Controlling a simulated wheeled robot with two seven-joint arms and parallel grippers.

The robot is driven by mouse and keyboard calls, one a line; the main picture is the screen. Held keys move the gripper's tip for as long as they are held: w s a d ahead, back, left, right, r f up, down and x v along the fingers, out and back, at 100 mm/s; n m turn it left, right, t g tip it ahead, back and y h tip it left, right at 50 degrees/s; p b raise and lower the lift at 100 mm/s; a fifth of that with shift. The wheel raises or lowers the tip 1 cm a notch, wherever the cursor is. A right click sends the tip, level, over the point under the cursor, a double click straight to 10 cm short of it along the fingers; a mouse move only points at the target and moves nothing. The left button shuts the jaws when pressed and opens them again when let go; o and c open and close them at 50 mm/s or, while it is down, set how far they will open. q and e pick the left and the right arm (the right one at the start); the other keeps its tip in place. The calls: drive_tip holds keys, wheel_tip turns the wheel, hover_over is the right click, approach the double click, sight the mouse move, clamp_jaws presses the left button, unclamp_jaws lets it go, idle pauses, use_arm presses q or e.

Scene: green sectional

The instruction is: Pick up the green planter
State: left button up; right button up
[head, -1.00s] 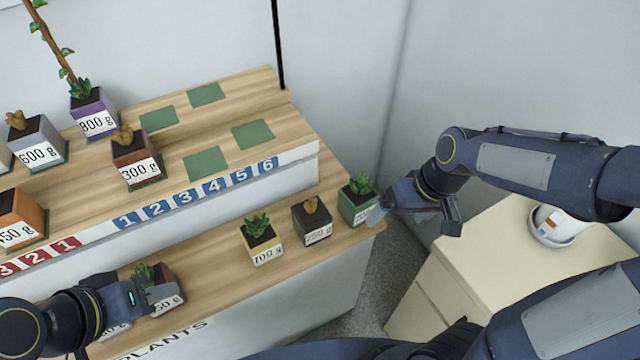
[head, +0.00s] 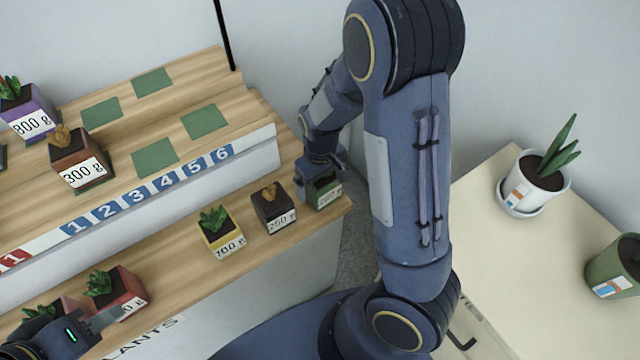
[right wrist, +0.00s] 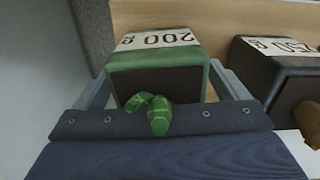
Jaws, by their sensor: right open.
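The green planter (head: 325,193), with a 200 g label and a small green plant, stands at the right end of the lower wooden shelf. My right gripper (head: 322,172) is over it from above. In the right wrist view, the green planter (right wrist: 157,82) sits between the open fingers of the right gripper (right wrist: 163,72), one on each side; I cannot tell whether they touch it. My left gripper (head: 100,322) is at the lower left, close to a red planter (head: 122,292); its jaw opening is unclear.
A dark 250 g planter (head: 273,210) stands just left of the green one, also close by in the right wrist view (right wrist: 285,75). A yellow planter (head: 220,235) is further left. A cabinet (head: 500,255) at right holds a white pot (head: 535,188) and another green pot (head: 612,268).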

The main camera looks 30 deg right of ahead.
wheel_tip(320, 180, down, 2)
drive_tip(key=shift+f, duration=0.15)
drive_tip(key=c, duration=1.2)
